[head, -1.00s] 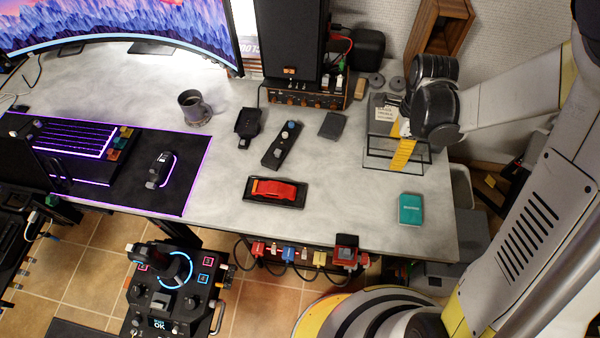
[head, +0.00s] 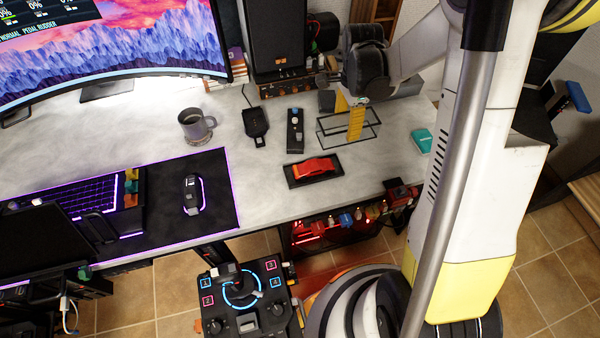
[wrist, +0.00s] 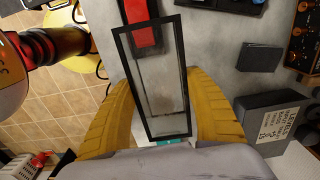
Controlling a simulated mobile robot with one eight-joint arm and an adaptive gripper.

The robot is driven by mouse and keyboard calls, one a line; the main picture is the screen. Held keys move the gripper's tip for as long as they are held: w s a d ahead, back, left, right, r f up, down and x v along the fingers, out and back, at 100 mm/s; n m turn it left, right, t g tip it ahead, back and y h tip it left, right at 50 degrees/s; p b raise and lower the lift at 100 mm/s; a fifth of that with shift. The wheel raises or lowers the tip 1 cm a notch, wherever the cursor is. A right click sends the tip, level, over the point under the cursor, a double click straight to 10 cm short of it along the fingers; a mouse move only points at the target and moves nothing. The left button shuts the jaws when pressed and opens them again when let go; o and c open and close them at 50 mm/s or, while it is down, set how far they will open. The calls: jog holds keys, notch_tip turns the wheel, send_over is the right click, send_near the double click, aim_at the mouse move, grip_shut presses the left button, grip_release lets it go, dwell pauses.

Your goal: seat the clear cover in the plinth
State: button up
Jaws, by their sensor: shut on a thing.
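The clear cover (head: 334,131) is a see-through box with thin black edges. My gripper (head: 355,124) is shut on it, with yellow fingers on either side; the cover also shows between the fingers in the wrist view (wrist: 160,92). The plinth (head: 328,177) is a flat black base on the desk, bearing a red model car (head: 314,167). In the head view the cover is up and right of the plinth, apart from it. In the wrist view the red car (wrist: 143,28) shows at the cover's far end. The cover's height above the desk is hard to tell.
A black controller strip (head: 295,130) and a dark dock (head: 255,124) lie left of the cover. A teal box (head: 421,140) is to its right, near the desk edge. A mug (head: 195,127), mouse (head: 192,194) and speaker (head: 277,38) stand farther off.

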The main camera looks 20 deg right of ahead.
jog(key=b, duration=0.4)
send_over(312, 164)
notch_tip(312, 164, down, 7)
jog(key=shift+r, duration=0.15)
jog(key=shift+s+f+b, duration=0.1)
jog(key=shift+f+b, duration=0.75)
jog(key=shift+f, duration=1.05)
jog(key=shift+f, duration=0.2)
jog(key=o, duration=1.2)
jog(key=shift+r, duration=0.1)
